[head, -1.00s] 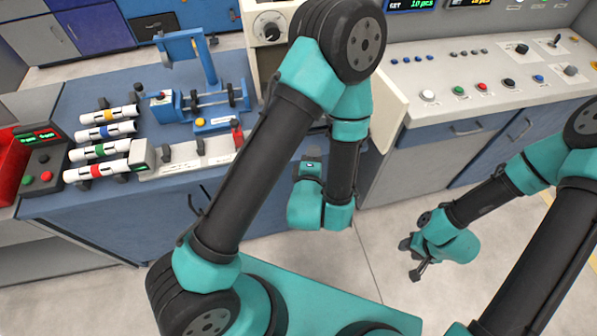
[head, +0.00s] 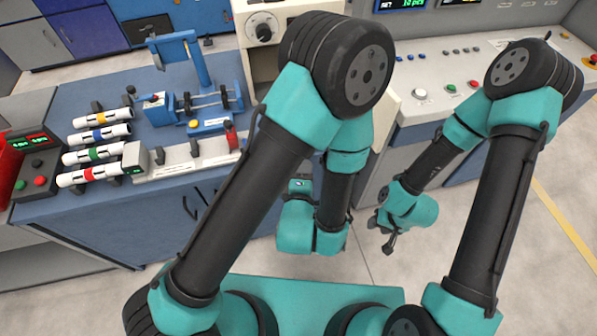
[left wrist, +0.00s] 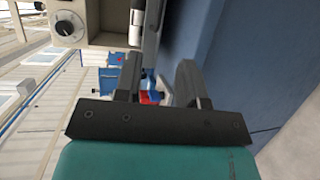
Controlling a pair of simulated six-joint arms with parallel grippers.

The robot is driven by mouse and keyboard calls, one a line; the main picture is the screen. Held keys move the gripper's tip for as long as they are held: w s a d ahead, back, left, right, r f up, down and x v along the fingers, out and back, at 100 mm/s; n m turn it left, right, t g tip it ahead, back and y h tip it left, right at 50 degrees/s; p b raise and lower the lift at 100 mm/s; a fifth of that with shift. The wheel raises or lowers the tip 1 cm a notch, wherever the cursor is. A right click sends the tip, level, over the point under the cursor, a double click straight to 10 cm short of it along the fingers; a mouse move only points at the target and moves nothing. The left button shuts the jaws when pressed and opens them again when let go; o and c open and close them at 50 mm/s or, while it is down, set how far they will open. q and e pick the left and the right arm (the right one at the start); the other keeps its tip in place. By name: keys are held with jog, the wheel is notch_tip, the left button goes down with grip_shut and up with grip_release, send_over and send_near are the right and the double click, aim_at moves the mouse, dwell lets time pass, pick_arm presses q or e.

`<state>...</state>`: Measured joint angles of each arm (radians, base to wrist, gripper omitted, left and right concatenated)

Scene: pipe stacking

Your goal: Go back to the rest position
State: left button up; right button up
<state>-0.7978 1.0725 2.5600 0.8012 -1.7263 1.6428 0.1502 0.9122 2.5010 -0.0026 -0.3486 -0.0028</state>
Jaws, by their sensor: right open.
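Several white pipes with coloured bands lie side by side on the left of the blue bench: a yellow-banded pipe (head: 100,116), a blue-banded pipe (head: 99,134), a green-banded pipe (head: 95,153) and a red-banded pipe (head: 90,175). My left gripper's fingers are hidden in the head view. In the left wrist view my left gripper (left wrist: 160,66) has its two fingers apart with no pipe between them. My right gripper (head: 382,232) is open and empty, low over the floor, right of my left wrist and away from the pipes.
A blue fixture with a roller (head: 208,103) stands behind the pipes' right side. A small display box (head: 33,165) is left of them. A white control console (head: 440,95) with buttons is at the right. Open floor (head: 390,275) lies below my right gripper.

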dwell(0.4)
pick_arm(q)
jog(key=w+a+f+m+g, duration=0.3)
jog(key=a+f+m+g, duration=0.45)
jog(key=a+f, duration=0.4)
jog(key=s+a+f+m+g+h, duration=0.3)
jog(key=s+a+f+m+g, duration=0.4)
jog(key=a+f+m, duration=0.2)
jog(key=shift+s+g, duration=0.35)
